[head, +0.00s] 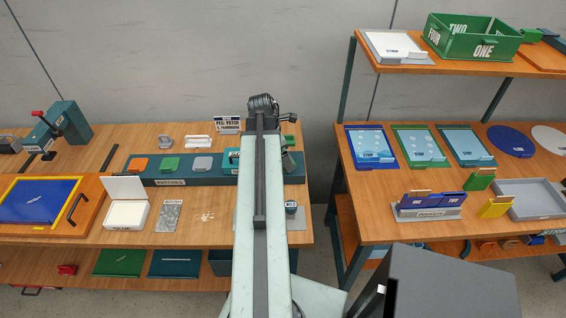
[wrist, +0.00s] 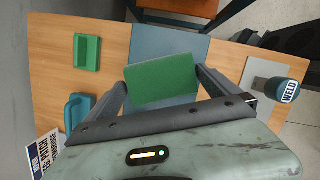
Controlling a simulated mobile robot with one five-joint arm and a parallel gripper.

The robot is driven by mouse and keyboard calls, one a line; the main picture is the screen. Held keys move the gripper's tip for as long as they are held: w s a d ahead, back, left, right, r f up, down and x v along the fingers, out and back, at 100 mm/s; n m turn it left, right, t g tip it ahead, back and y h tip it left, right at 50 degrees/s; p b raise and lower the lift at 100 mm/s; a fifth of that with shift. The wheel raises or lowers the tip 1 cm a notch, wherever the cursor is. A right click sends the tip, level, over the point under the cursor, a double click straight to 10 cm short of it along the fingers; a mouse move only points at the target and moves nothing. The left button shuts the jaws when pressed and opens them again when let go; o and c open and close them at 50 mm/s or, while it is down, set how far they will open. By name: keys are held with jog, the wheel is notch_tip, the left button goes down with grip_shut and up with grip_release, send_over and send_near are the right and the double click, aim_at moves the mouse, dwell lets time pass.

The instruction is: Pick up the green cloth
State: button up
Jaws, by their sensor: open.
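The green cloth (wrist: 160,73) shows in the wrist view as a flat green rectangle, slightly turned, over a blue-grey surface (wrist: 166,42). My gripper (wrist: 162,86) is open, with one dark finger at each side of the cloth. In the head view my arm hides the gripper's fingers and this cloth.
In the wrist view, a green block (wrist: 87,52), a teal tool (wrist: 78,110) and a sign (wrist: 48,153) are at left; a weld-labelled cup (wrist: 284,90) is at right. A blue patches rack (head: 200,178) and white box (head: 126,213) stand left of my arm; another table (head: 372,222) is at right.

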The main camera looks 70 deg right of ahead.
jog(key=c, duration=1.2)
notch_tip(320, 180, up, 10)
jog(key=p, duration=1)
jog(key=shift+r, duration=0.1)
jog(key=shift+c, duration=0.2)
